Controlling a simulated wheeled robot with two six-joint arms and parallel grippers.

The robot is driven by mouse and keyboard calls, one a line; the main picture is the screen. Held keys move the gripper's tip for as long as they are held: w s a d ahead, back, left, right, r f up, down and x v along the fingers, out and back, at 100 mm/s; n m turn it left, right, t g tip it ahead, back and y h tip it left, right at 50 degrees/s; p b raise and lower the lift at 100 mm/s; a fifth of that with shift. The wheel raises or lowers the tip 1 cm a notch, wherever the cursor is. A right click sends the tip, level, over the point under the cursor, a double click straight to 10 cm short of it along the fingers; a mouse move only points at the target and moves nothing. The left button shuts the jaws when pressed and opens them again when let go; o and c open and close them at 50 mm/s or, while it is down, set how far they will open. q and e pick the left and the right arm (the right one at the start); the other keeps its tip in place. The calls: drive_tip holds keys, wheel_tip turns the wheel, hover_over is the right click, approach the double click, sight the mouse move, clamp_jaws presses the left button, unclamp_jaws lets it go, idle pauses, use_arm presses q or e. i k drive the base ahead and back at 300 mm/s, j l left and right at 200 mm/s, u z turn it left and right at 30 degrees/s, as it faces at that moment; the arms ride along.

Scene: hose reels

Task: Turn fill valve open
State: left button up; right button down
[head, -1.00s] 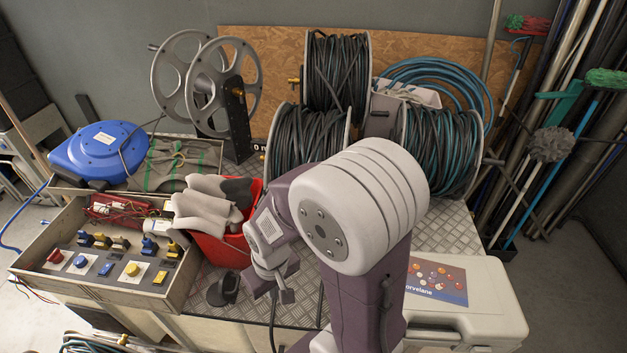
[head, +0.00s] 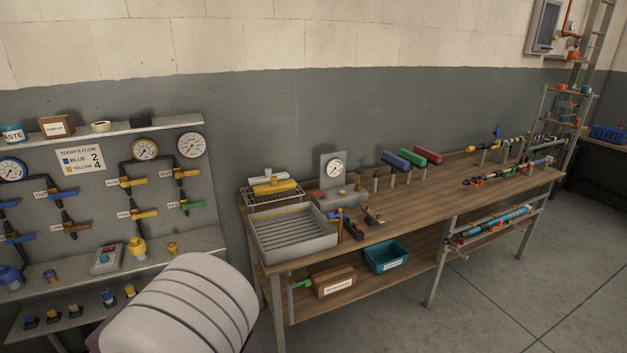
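A valve panel (head: 97,180) stands on the left. Its pipes carry several lever handles with small tags. On the right pipe group are a yellow lever (head: 134,181), a second yellow lever (head: 187,173) by a tag like OUT, a lower yellow lever (head: 145,214) and a green lever (head: 192,205). The left group has blue levers, one at OUT (head: 65,195), and a reddish lever (head: 77,228). The tags on the lower levers are too small to read surely, so I cannot tell which is the fill valve. Neither of my grippers is in view.
My pale arm link covers the bottom left, below the panel. Round gauges (head: 145,149) and a flow sign (head: 81,158) sit on the panel. A ledge (head: 205,242) runs below it. A wooden workbench (head: 425,203) with a grey tray (head: 292,232) stands to the right. Floor is open in front.

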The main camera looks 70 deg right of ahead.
sight(193, 205)
drive_tip(key=i+l+z, duration=0.25)
drive_tip(key=z, duration=0.15)
drive_tip(key=i+l+z, duration=0.25)
drive_tip(key=l+z, duration=0.15)
drive_tip(key=i+l+z, duration=0.15)
drive_tip(key=i+z, duration=0.15)
drive_tip(key=z, duration=0.15)
drive_tip(key=i+l+z, duration=0.1)
drive_tip(key=i+z, duration=0.3)
drive_tip(key=k, duration=0.05)
